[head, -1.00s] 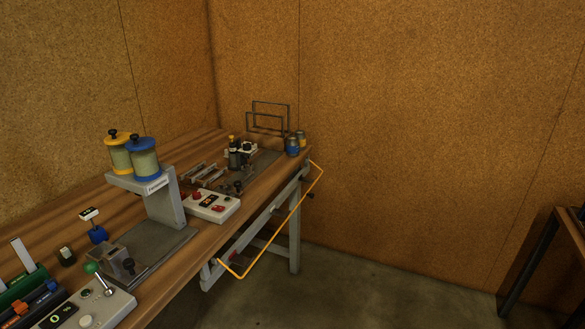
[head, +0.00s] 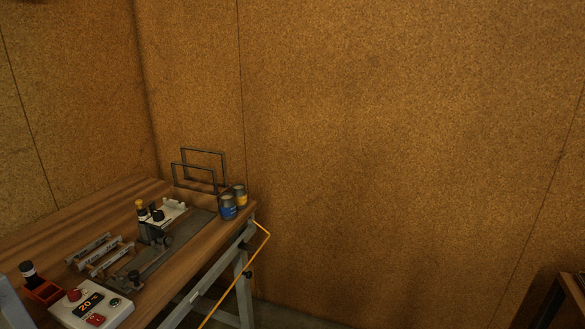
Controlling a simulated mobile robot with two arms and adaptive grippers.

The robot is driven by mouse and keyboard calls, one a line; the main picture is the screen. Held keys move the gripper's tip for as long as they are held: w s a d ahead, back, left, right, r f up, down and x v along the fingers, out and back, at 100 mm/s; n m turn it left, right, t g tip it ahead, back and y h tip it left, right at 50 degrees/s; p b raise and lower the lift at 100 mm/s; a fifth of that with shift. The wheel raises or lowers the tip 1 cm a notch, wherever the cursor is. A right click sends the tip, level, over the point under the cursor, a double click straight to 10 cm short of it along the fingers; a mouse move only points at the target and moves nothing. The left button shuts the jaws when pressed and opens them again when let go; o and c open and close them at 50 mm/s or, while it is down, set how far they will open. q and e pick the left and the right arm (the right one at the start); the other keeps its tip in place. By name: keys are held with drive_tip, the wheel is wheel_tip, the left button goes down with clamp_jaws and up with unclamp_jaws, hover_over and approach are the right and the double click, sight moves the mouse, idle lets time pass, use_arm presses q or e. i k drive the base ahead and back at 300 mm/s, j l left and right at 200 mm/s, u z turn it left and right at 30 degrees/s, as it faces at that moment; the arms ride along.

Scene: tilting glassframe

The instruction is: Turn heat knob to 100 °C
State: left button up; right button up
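A white control box (head: 68,312) sits on the workbench at the bottom left. Its dark display (head: 88,305) reads about 20 °C in orange. Around the display are a round red control (head: 74,294), a small dark control with some green (head: 114,303) and a red switch (head: 96,319). I cannot tell for sure which of these is the heat knob. Neither of my grippers is in view.
The wooden workbench (head: 110,195) holds a dark metal fixture (head: 165,255), grey brackets (head: 100,250), two wire frames (head: 200,165) and two small cans (head: 228,207).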

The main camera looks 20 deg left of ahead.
sight(74, 295)
drive_tip(key=i+l+u, duration=0.1)
drive_tip(key=i+u, duration=0.15)
drive_tip(key=u, duration=0.2)
drive_tip(key=i+l+u, duration=0.15)
drive_tip(key=u, duration=0.3)
drive_tip(key=i+l+u, duration=0.25)
drive_tip(key=u, duration=0.2)
drive_tip(key=i+l+u, duration=0.2)
drive_tip(key=l+u, duration=0.25)
drive_tip(key=j, duration=0.1)
